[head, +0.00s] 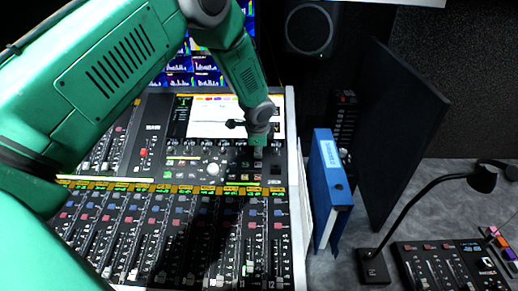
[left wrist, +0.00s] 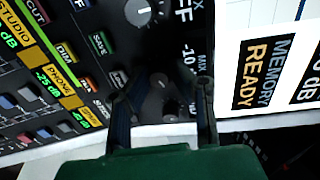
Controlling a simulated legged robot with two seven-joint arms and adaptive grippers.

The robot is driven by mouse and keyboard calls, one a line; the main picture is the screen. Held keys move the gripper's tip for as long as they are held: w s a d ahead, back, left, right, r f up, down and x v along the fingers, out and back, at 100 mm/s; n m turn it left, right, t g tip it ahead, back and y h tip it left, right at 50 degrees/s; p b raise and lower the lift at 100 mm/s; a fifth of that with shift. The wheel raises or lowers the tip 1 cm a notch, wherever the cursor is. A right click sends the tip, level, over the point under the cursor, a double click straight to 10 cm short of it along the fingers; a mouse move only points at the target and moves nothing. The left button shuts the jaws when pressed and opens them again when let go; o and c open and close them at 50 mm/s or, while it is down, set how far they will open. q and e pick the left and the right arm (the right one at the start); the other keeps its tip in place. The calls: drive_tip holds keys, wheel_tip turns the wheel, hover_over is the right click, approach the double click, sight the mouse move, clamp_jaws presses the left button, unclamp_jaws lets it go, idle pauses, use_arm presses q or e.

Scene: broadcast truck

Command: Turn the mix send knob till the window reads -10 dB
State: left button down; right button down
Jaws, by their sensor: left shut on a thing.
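My left gripper (head: 258,143) reaches down onto the right part of the mixing console (head: 278,240), just below its white screen (head: 208,117). In the left wrist view its two dark fingers (left wrist: 172,82) are shut around a small dark knob (left wrist: 160,84), which I take to be the mix send knob. The knob is dim and partly hidden by the fingers. A dark window (left wrist: 187,52) just beyond the fingers reads "-10"; the rest of its line is hidden by a finger. My right gripper is not in view.
A grey knob (left wrist: 139,12) sits beyond the fingers. Lit buttons (left wrist: 66,52) line the left of the wrist view. A blue binder (head: 330,185) stands right of the console, with a desk lamp (head: 373,265) and a small mixer (head: 450,262) farther right.

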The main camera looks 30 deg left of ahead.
use_arm(q)
drive_tip(key=shift+w, duration=0.1)
drive_tip(key=c, duration=1.7)
unclamp_jaws()
drive_tip(key=v, duration=1.2)
drive_tip(key=shift+w, duration=0.1)
